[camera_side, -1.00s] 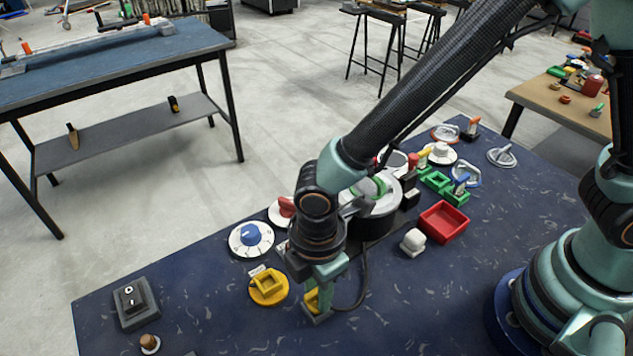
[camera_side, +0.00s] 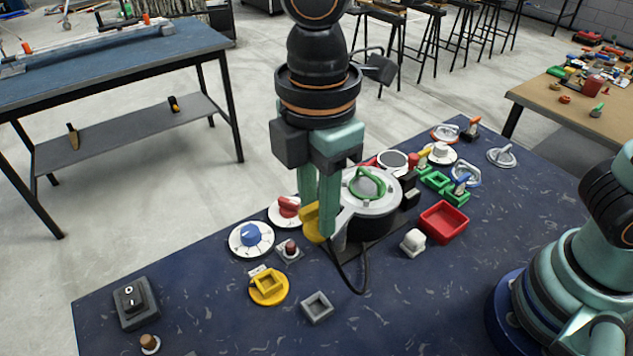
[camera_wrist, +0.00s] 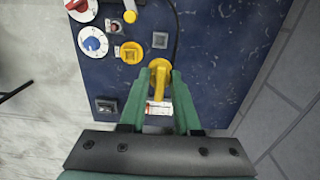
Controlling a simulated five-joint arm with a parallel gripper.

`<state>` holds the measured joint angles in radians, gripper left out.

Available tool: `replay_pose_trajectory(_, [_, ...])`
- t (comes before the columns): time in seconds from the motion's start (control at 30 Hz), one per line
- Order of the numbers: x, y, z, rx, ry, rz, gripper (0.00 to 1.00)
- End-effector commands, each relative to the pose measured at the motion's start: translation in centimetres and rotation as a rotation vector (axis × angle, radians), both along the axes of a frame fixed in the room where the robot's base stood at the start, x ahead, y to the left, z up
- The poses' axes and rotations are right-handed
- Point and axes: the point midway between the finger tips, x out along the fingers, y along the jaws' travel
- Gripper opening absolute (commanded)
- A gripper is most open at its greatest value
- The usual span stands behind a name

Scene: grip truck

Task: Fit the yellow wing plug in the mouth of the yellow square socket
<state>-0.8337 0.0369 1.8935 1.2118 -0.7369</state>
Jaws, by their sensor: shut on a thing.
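The yellow wing plug (camera_side: 310,224) is held between the fingertips of my gripper (camera_side: 318,222), which is shut on it, well above the table. In the wrist view the plug (camera_wrist: 159,68) shows between the two green fingers (camera_wrist: 158,80). The yellow square socket (camera_side: 268,284) sits on a round yellow base on the table, lower left of the plug in the side view. Its square mouth looks empty. In the wrist view the socket (camera_wrist: 131,52) lies beyond the fingertips and a little left. The plug's lower end is partly hidden.
An empty grey square holder (camera_side: 316,307) lies right of the yellow socket. A blue-knob dial (camera_side: 251,238), a red-knob dial (camera_side: 287,211) and a small button (camera_side: 289,250) stand behind it. A round grey machine (camera_side: 368,205) with a cable and a red tray (camera_side: 444,222) stand to the right.

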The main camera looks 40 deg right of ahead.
Motion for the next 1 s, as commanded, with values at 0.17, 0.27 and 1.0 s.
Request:
replay_pose_trajectory(0.17, [0.9,0.6,0.0,-0.001,0.001,-0.001,0.0])
replay_pose_trajectory(0.27, [2.2,1.4,-1.5,-0.004,0.004,-0.002,0.0])
replay_pose_trajectory(1.0, [8.0,4.5,-11.1,0.0,0.0,0.0,0.0])
